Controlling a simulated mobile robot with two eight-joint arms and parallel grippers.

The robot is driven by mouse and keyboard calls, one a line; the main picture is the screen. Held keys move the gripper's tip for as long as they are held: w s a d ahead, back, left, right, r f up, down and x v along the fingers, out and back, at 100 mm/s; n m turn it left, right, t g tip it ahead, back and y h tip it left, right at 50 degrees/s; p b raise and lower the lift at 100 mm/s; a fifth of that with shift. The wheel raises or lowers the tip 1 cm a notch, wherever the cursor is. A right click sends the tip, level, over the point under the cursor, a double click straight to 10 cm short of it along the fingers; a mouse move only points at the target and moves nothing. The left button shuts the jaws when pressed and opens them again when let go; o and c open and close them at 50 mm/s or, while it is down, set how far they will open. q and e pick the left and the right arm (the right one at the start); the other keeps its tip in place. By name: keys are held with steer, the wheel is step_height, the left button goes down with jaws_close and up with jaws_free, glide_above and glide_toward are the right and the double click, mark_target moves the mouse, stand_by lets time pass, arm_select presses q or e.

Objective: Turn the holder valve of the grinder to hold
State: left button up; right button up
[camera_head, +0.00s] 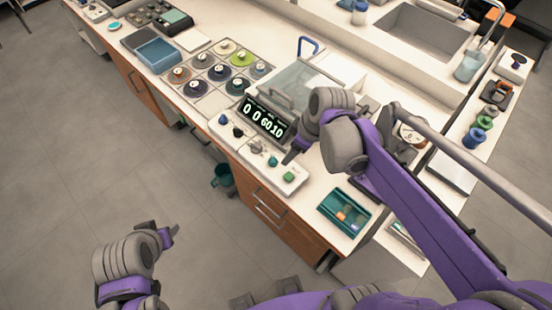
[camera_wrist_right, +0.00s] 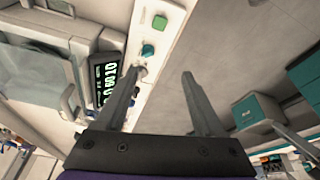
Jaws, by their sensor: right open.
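The grinder (camera_head: 300,85) stands on the bench with a lit digital display (camera_head: 265,118). Its white front panel (camera_head: 245,140) carries a silver knob (camera_head: 256,147), a teal knob (camera_head: 272,160), a green square button (camera_head: 289,177) and dark knobs to their left. Labels are too small to show which is the holder valve. My right gripper (camera_head: 291,156) is over the panel's right part. In the right wrist view it (camera_wrist_right: 162,74) is open and empty; its left finger overlaps the silver knob, just below the teal knob (camera_wrist_right: 147,50). My left gripper (camera_head: 166,237) is away from the bench over the floor, its jaws unclear.
A teal tray (camera_head: 345,212) lies right of the panel at the bench end. Round discs (camera_head: 242,58) and a blue bin (camera_head: 158,56) are to the left. A sink (camera_head: 420,37) is behind. The floor in front of the bench is mostly clear.

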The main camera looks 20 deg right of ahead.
mark_target(274, 159)
steer(key=w+d+f+n+g+y+b, duration=0.1)
steer(key=w+d+f+n+g+y, duration=0.1)
steer(key=w+f+n, duration=0.4)
steer(key=shift+t, duration=0.3)
steer(key=x, duration=0.6)
steer(key=b+x, duration=0.1)
steer(key=x, duration=0.2)
steer(key=shift+w+a, duration=0.35)
steer(key=shift+a, duration=0.05)
arm_select(q)
steer(key=f, duration=0.1)
steer(key=s+f, duration=0.1)
steer(key=f, duration=0.1)
steer(key=shift+f, duration=0.2)
arm_select(e)
steer(key=shift+c, duration=0.2)
jaws_close()
